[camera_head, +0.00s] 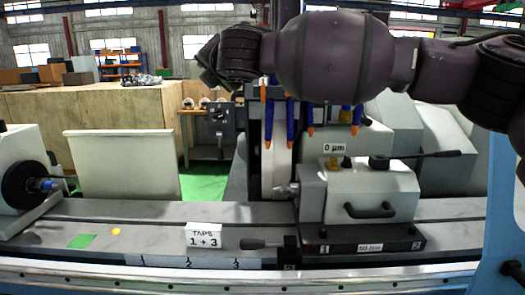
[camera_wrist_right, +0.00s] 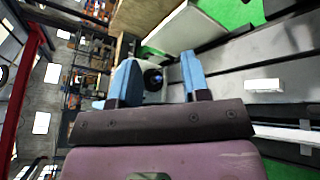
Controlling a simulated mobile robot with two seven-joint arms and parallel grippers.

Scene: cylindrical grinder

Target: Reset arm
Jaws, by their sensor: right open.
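My right arm (camera_head: 345,58) comes in from the right, dark purple, and stretches across the top of the head view in front of the grinder. Its far end is near the upper middle, and the fingers cannot be made out there. In the right wrist view my right gripper (camera_wrist_right: 158,72) is open, with two blue fingers apart and nothing between them. A light machine part with a dark round centre (camera_wrist_right: 153,78) shows beyond the gap. My left gripper is in neither view.
The workhead (camera_head: 18,170) stands at the left. The tailstock (camera_head: 360,190) with its black lever (camera_head: 425,156) stands at the right. A white "TAPS 1 + 3" block (camera_head: 204,235) sits on the grey table. Blue, orange-tipped nozzles (camera_head: 291,120) hang by the wheel (camera_head: 275,165).

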